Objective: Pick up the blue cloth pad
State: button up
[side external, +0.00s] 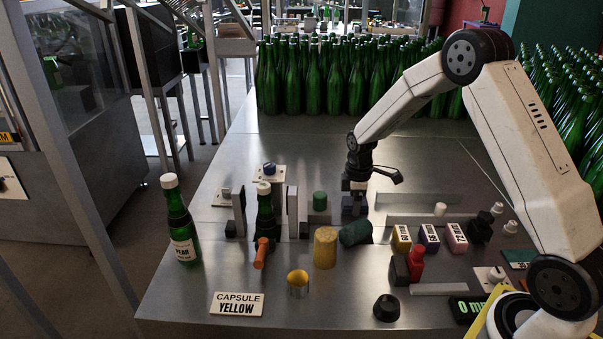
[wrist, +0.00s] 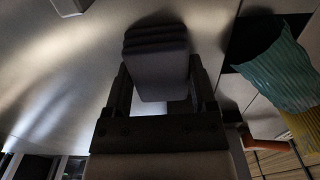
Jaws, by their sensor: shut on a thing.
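My gripper (side external: 355,192) points down low over the steel table, behind the dark green ribbed roll. In the wrist view its two fingers (wrist: 160,82) are shut on a dark, blue-grey layered pad (wrist: 157,62), which looks like the blue cloth pad. The pad stands out beyond the fingertips and its colour is dim in shadow. In the side view the pad is small and dark between the fingers, and I cannot tell whether it touches the table.
A green bottle (side external: 265,215) stands in a fixture to the left, another bottle (side external: 180,225) farther left. Small labelled boxes (side external: 428,238) are to the right. Many bottles (side external: 345,80) fill the back.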

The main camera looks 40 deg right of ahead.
jog(key=shift+r, duration=0.2)
jog(key=shift+r, duration=0.5)
jog(key=s+a+r, duration=0.3)
jog(key=s+r, duration=0.8)
jog(key=s, duration=0.2)
jog(key=shift+s+a+r, duration=0.15)
jog(key=shift+s+r, duration=0.15)
jog(key=shift+s, duration=0.05)
